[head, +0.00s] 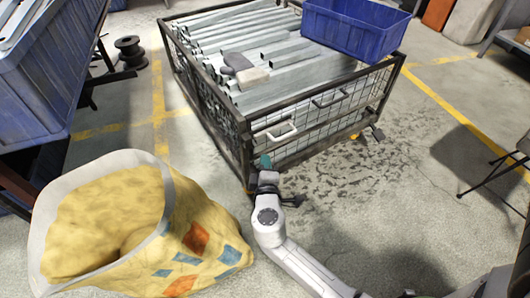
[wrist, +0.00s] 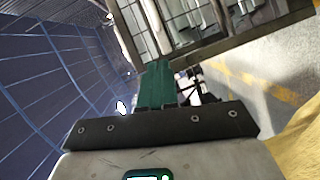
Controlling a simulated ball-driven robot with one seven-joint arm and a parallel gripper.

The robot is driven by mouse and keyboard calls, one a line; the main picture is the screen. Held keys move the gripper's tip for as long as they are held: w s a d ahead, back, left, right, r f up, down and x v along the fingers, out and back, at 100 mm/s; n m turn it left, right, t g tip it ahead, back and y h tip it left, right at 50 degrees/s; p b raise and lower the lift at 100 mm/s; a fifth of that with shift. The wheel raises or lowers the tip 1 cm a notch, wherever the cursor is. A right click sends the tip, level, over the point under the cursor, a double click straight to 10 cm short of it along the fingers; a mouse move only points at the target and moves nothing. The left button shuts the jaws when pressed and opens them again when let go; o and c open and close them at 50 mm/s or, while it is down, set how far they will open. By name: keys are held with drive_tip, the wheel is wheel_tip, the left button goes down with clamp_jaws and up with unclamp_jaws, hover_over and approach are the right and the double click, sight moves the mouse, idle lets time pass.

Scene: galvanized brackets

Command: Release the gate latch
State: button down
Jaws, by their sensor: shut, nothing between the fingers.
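The wire-mesh cage (head: 240,133) has a front gate panel (head: 340,112) with a dark frame, and it looks closed. A small dark fitting (head: 378,133) sits at the gate's lower right corner. I cannot tell which part is the latch. My gripper (head: 264,160) is at the cage's near corner, just below the near handle. Its green fingers (wrist: 157,86) are shut and empty, pointing toward the cage frame (wrist: 240,38). Contact with the frame cannot be told.
The cage holds many metal bars, gloves (head: 243,70) and a blue bin (head: 355,25). A large yellow sack (head: 190,235) stands left of my arm. Another blue bin (head: 55,75) is at far left. Floor right of the cage is mostly open, with a dark stand (head: 500,165) farther right.

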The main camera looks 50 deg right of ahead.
drive_tip(key=shift+p+v, duration=0.3)
drive_tip(key=shift+v, duration=1.95)
